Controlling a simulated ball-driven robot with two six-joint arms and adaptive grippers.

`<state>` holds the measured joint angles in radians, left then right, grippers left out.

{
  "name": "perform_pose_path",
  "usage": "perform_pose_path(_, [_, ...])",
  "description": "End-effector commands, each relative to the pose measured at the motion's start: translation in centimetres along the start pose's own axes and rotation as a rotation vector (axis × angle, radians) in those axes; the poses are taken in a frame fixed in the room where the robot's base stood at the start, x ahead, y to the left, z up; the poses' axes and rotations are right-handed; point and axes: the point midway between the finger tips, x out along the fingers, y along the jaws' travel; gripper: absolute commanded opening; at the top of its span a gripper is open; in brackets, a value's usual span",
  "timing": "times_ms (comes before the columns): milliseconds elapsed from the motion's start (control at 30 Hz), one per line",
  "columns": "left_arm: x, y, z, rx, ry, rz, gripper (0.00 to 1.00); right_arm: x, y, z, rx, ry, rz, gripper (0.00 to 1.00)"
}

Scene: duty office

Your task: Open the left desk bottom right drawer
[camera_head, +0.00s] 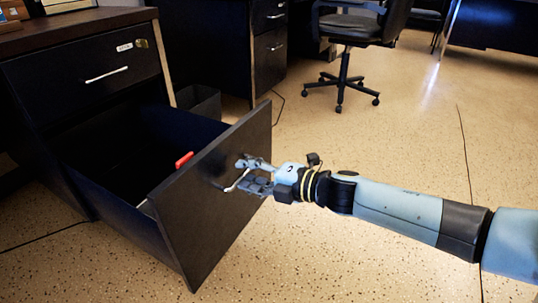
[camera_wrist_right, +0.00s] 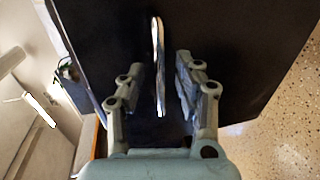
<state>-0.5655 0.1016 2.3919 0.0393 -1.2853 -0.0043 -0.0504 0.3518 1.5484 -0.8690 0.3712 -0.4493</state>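The bottom right drawer (camera_head: 215,195) of the left desk (camera_head: 75,50) is pulled far out, with its dark front panel facing right. Its inside is open to view and a small red object (camera_head: 184,160) shows near the front. My right gripper (camera_head: 247,175) is at the drawer's handle (camera_head: 236,181). In the right wrist view the light bar handle (camera_wrist_right: 158,65) lies between the two fingers of the gripper (camera_wrist_right: 158,95). The fingers stand apart with gaps on both sides of the handle. My left gripper is not in view.
A closed upper drawer (camera_head: 85,70) with a handle sits above the open one. A dark bin (camera_head: 199,101) stands behind the open drawer. A wheeled office chair (camera_head: 347,50) and another desk (camera_head: 268,50) are farther back. The speckled floor (camera_head: 400,130) is clear at the right.

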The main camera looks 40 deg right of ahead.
Motion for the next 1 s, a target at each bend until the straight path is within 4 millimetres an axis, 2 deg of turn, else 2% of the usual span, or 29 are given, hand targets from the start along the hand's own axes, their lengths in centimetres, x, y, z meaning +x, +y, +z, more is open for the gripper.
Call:
perform_pose_path(300, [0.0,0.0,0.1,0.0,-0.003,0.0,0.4,-7.0,-0.2,-0.1,0.0,0.003,-0.006,0.33])
perform_pose_path(500, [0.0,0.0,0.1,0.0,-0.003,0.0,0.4,-9.7,-0.1,-0.1,0.0,0.002,-0.004,0.33])
perform_pose_path(700, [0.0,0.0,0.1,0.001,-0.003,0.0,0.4,-10.7,-0.1,0.0,0.001,0.0,-0.002,0.33])
perform_pose_path(1000, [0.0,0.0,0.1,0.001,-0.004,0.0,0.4,-10.7,-0.1,0.0,0.001,0.0,-0.001,0.33])
